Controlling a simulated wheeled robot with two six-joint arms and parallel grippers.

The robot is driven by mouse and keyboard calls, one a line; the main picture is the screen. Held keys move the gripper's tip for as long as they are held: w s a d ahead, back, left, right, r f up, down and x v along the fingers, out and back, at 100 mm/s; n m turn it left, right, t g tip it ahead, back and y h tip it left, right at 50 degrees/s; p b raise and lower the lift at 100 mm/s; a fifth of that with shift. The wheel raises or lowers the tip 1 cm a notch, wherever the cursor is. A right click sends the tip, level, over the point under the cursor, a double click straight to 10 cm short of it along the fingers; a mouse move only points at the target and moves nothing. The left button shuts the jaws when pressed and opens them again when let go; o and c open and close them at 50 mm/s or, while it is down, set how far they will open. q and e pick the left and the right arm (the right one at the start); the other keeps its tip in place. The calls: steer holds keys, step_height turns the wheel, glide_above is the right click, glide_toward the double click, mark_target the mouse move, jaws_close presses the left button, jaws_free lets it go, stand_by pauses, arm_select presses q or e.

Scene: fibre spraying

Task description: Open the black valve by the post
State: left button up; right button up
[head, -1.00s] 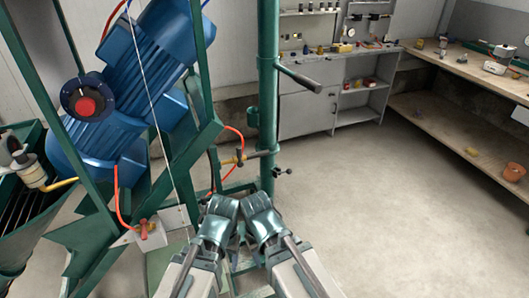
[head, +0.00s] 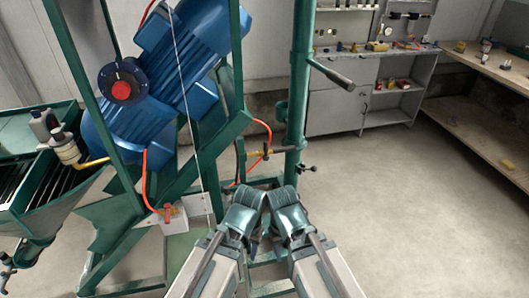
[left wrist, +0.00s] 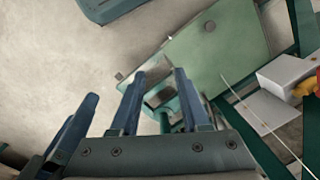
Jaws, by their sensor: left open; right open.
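The black valve (head: 307,168) is a small dark handle low on the right side of the green post (head: 302,90) in the head view, at the end of a pipe crossing the post. My left gripper (head: 252,246) and my right gripper (head: 279,244) are side by side below the valve in the picture, pointing down and apart from it. Their fingertips are partly hidden in the head view. In the left wrist view my left gripper (left wrist: 157,100) is open and empty above a green plate and the floor. The valve does not show there.
A lever (head: 332,74) sticks out of the post higher up. A grey cabinet (head: 335,112) and wooden shelves (head: 470,85) stand behind. The floor right is clear.

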arm_select(q)
steer(key=shift+w+d+f+n+h+b, duration=0.3)
steer(key=shift+w+d+f+h+b, duration=0.55)
steer(key=shift+w+d+f+h, duration=0.2)
steer(key=c, duration=0.4)
steer(key=w+d+t+h+b, duration=0.1)
steer(key=w, duration=0.1)
steer(key=w+d+n+h+b, duration=0.1)
steer(key=w+d+h, duration=0.1)
steer(key=shift+d+f+t+h, duration=0.1)
steer(key=shift+f+t+h, duration=0.15)
steer(key=shift+t, duration=0.15)
jaws_close()
steer(key=w+d+r+n+t+h+b, duration=0.1)
steer(key=w+r+n+t+h+b, duration=0.25)
steer(key=w, duration=0.45)
steer(key=w+a+r+n+t+b, duration=0.5)
steer(key=w+a+r+n+t, duration=0.3)
steer(key=a, duration=0.5)
steer(key=w+n+t+h, duration=0.1)
steer(key=w+n+t, duration=0.1)
steer(key=w, duration=0.1)
steer(key=shift+r+n, duration=0.15)
steer(key=shift+n, duration=0.2)
steer(key=shift+t, duration=0.25)
